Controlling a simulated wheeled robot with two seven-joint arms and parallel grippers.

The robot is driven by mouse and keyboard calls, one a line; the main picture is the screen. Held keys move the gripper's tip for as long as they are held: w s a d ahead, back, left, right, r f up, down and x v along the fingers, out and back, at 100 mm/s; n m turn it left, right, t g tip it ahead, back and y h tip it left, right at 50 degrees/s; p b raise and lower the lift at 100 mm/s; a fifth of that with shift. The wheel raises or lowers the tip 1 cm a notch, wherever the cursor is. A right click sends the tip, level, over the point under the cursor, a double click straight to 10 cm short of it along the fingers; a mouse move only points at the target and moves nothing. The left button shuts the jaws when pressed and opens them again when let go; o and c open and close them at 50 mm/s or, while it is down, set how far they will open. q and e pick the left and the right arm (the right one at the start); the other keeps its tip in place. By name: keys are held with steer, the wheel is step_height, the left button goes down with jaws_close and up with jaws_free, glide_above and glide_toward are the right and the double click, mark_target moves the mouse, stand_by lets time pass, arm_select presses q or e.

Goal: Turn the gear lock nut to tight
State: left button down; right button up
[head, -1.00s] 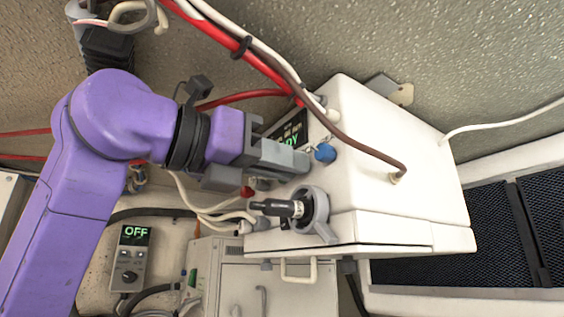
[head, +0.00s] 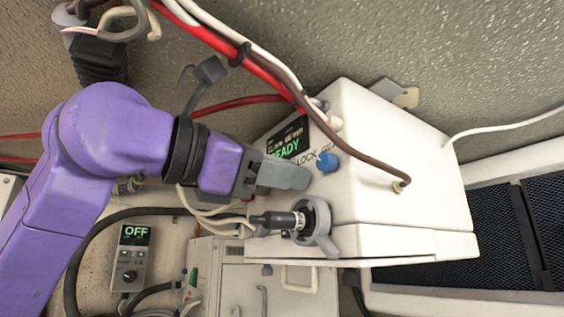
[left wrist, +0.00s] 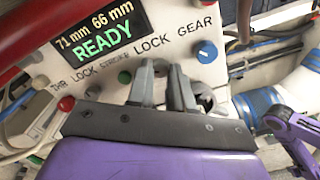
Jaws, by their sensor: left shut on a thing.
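The blue knob (head: 327,162), with LOCK GEAR lettered by it, sticks out of the white box's front panel. In the left wrist view the blue knob (left wrist: 207,51) stands right of my fingertips, apart from them, with a light mark on its face. My left gripper (head: 303,178) is close to the panel, below and left of that knob; its fingers (left wrist: 163,72) also show in the left wrist view. They are shut with a narrow gap, and I cannot make out what is between them. My right gripper is not in view.
A green knob (left wrist: 124,76) and a red knob (left wrist: 66,103) share the panel. The display (head: 287,140) reads READY. Red, white and brown cables (head: 262,72) cross above.

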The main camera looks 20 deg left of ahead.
arm_select(q)
steer(key=shift+r+m+p, duration=0.15)
steer(key=shift+m+p, duration=3.25)
steer(key=shift+m, duration=3.6)
steer(key=c, duration=1)
jaws_free()
steer(key=shift+w, duration=0.1)
